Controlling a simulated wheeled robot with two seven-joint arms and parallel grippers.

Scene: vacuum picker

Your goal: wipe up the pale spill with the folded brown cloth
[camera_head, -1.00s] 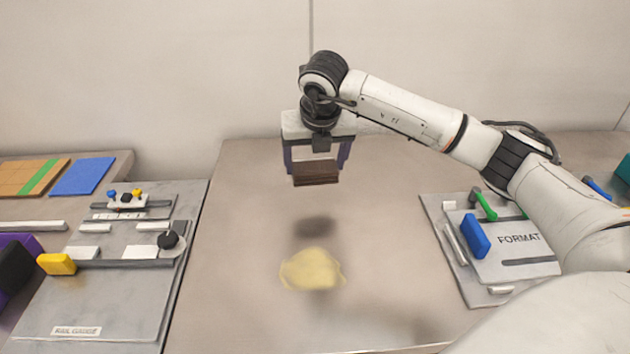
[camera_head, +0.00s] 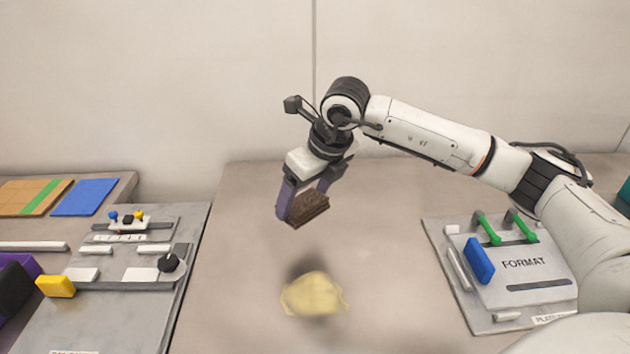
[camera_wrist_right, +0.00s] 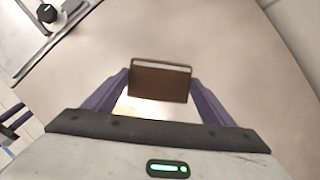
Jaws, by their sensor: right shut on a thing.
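The folded brown cloth (camera_head: 309,210) is held between the purple fingers of my right gripper (camera_head: 304,203), tilted and above the table. In the right wrist view the cloth (camera_wrist_right: 160,82) sits between both fingers of the gripper (camera_wrist_right: 160,92). The pale yellow spill (camera_head: 313,295) lies on the table below and nearer than the cloth, with a gap between them. A dark shadow falls on its far edge. A small pale patch of the spill shows at the left finger in the right wrist view. My left gripper is not in view.
A grey fixture board (camera_head: 120,315) with a yellow block (camera_head: 56,286) and a black knob stands on the left. The table (camera_head: 240,250) around the spill is clear.

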